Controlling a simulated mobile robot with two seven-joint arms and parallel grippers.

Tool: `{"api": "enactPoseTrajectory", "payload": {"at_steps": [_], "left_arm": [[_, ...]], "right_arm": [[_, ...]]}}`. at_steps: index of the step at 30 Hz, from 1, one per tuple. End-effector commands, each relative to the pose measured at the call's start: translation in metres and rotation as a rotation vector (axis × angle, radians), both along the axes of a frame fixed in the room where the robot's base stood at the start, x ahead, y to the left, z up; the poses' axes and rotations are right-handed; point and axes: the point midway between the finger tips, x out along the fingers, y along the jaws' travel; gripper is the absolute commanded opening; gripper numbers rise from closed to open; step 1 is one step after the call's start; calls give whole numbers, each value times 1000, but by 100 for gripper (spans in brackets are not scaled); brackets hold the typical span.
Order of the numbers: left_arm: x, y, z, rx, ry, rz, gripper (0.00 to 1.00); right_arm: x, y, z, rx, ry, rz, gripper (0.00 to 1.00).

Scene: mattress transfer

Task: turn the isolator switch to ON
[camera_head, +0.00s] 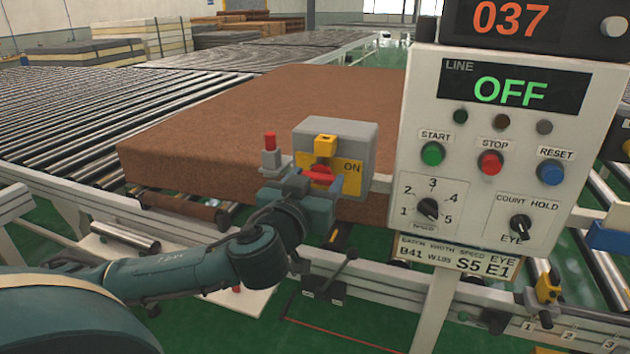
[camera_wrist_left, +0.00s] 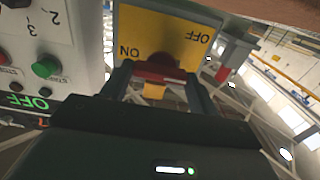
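The isolator switch is a grey box (camera_head: 357,133) with a yellow face (camera_head: 352,178), mounted left of the control panel. Its red handle (camera_head: 318,172) lies about level. "ON" is readable on the right of the face; the gripper hides the left part. In the left wrist view the yellow plate (camera_wrist_left: 150,22) appears upside down, with ON and OFF both visible. My left gripper (camera_head: 315,187) is at the switch, a finger at each end of the red handle (camera_wrist_left: 160,75). Whether the fingers press on it is unclear. My right gripper is out of view.
The control panel (camera_head: 400,225) stands close on the right; its LINE display (camera_head: 512,90) reads OFF. A red-topped grey post (camera_head: 270,155) stands left of the switch. A brown mattress (camera_head: 230,120) lies on rollers behind. A yellow tab (camera_head: 325,142) sits above the handle.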

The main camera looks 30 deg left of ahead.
Motion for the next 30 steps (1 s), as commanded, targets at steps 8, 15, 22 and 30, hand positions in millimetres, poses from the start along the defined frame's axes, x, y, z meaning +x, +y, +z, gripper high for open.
{"api": "enactPoseTrajectory", "payload": {"at_steps": [8,15,22,30], "left_arm": [[0,0,0,0,0,0,37],[0,0,0,15,4,0,35],[0,0,0,108,26,1,35],[0,-1,1,323,80,1,35]], "right_arm": [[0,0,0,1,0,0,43],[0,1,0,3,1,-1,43],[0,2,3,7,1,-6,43],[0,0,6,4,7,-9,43]]}}
